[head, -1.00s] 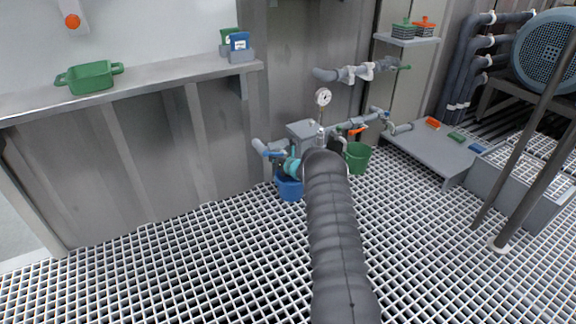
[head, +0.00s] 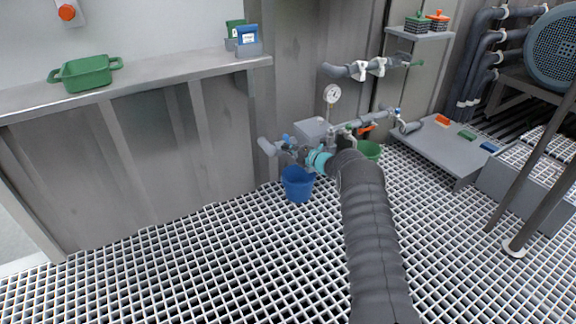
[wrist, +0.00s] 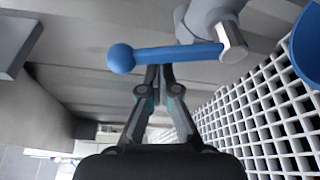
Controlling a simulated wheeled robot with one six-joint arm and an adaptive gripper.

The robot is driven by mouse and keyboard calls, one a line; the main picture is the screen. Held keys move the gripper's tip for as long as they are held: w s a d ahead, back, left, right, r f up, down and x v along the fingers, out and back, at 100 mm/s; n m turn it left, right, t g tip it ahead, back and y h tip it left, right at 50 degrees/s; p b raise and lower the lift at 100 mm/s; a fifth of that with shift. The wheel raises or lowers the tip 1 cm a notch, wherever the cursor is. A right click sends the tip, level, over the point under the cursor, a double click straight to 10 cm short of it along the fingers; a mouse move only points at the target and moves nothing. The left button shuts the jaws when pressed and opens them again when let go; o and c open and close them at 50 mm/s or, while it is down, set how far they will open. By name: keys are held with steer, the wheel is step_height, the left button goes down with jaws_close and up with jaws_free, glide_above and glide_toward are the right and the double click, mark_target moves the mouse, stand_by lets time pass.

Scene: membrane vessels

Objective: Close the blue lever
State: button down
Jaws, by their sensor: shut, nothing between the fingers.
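The blue lever shows large in the wrist view (wrist: 170,54), a bar with a round ball at its left end and its right end on the pivot of a grey pipe. In the head view the small blue lever (head: 288,139) is on the left pipe of the valve assembly, partly hard to make out. My gripper (wrist: 160,72) is shut and empty, with its fingertips right at the lever's bar, between ball and pivot; I cannot tell whether they touch. In the head view my gripper (head: 316,158) is at the left pipe, partly hidden by my arm.
A blue bucket (head: 297,185) stands under the left pipe, a green bucket (head: 369,151) behind my arm. An orange lever (head: 367,128) and a pressure gauge (head: 332,94) are close by on the pipework. A ledge (head: 150,77) runs left; the grating floor in front is clear.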

steer(key=shift+w+d+r, duration=0.2)
steer(key=shift+d+r, duration=0.05)
steer(key=shift+d, duration=0.55)
